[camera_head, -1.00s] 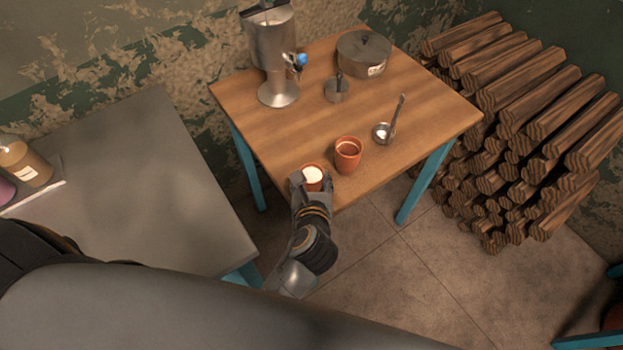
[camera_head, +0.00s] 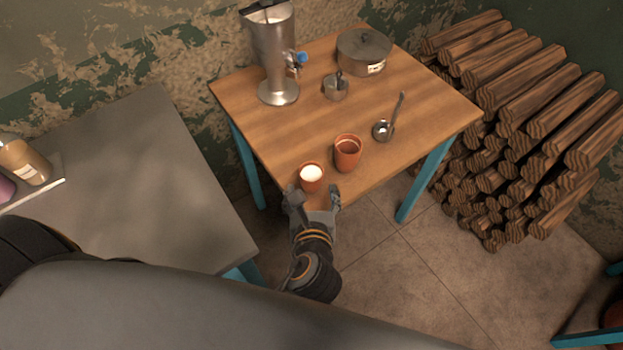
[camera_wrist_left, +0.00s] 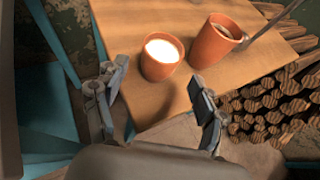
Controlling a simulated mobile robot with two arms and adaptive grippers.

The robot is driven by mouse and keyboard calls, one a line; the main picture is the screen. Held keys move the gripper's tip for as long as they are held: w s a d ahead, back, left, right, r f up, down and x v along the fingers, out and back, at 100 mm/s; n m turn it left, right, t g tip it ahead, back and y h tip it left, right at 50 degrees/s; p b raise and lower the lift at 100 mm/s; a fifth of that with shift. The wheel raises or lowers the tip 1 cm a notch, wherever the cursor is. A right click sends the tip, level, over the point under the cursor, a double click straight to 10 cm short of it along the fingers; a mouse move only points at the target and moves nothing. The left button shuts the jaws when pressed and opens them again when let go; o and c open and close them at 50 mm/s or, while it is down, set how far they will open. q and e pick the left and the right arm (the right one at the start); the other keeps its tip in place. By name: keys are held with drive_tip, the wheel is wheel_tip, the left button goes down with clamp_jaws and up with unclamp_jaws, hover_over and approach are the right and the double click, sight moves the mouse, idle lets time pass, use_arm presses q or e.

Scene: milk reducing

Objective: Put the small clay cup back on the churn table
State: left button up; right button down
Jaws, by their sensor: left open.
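The small clay cup (camera_head: 311,184) with white contents stands upright on the wooden churn table (camera_head: 430,105), near its front edge. A second, taller clay cup (camera_head: 347,157) stands to its right and a little behind. My left gripper (camera_head: 313,198) is open just in front of the small cup, with its fingers apart and empty. In the left wrist view the small cup (camera_wrist_left: 159,67) stands beyond and between the open fingertips, and the taller cup (camera_wrist_left: 210,48) is to its right. My right gripper is not in view.
A metal churn (camera_head: 272,50) with a blue tap, a lidded pot (camera_head: 363,52), a small metal vessel (camera_head: 335,88) and a ladle (camera_head: 384,130) are on the table. Stacked firewood (camera_head: 530,125) is at the right. A grey table (camera_head: 130,180) stands at the left.

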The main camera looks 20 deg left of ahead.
use_arm(q)
drive_tip(key=v, duration=0.5)
drive_tip(key=shift+s+r, duration=0.1)
drive_tip(key=shift+s, duration=0.1)
idle(0.3)
